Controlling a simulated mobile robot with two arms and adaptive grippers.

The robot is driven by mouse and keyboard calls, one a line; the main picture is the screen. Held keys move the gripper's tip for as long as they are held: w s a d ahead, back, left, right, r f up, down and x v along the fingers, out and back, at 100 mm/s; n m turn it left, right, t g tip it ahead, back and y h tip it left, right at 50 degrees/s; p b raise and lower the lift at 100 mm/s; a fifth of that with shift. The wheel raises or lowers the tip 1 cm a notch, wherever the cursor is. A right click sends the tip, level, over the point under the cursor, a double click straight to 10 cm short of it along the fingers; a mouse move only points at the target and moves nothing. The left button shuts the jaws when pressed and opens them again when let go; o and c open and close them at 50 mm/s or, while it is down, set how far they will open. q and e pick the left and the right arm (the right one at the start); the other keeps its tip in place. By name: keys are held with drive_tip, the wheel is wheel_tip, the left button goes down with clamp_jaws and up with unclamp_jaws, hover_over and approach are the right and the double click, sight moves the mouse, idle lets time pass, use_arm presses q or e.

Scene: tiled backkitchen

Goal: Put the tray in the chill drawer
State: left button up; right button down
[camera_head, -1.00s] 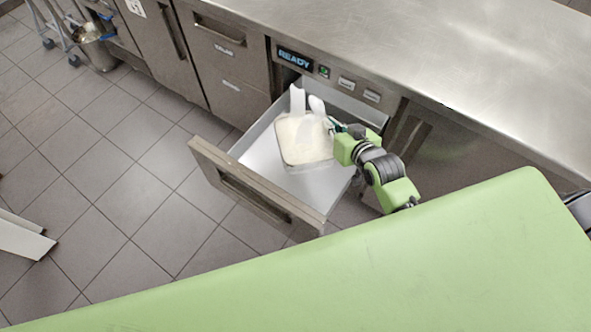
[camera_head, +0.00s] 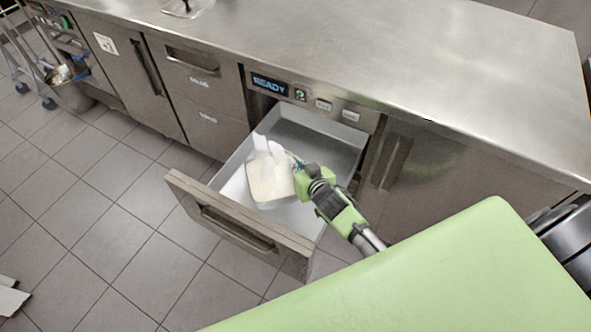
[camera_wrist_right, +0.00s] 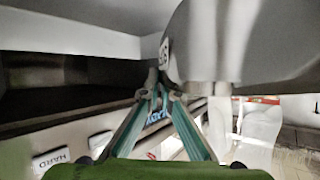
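The tray (camera_head: 270,186), with a cream-coloured surface, is over the left part of the open drawer (camera_head: 325,140). Whether it rests on the drawer floor or hangs above it I cannot tell. White upright pieces (camera_head: 262,146) show at its far end. My right gripper (camera_head: 297,163) is at the tray's right edge. In the right wrist view its fingertips (camera_wrist_right: 163,90) come together at the rim of a grey curved body (camera_wrist_right: 240,45), which seems to be the tray. The fingers look shut on that rim. My left gripper is not in view.
The drawer front (camera_head: 240,225) juts out over the tiled floor. A control panel reading READY (camera_head: 270,85) sits above the drawer, under the steel worktop (camera_head: 390,70). The right part of the drawer is free. Closed drawers (camera_head: 205,95) stand to the left.

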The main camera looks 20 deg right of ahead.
drive_tip(key=shift+w+f, duration=0.1)
drive_tip(key=shift+f, duration=1.25)
drive_tip(key=shift+b, duration=0.3)
drive_tip(key=shift+f+b, duration=0.35)
drive_tip(key=shift+f, duration=0.15)
drive_tip(key=shift+s, duration=0.2)
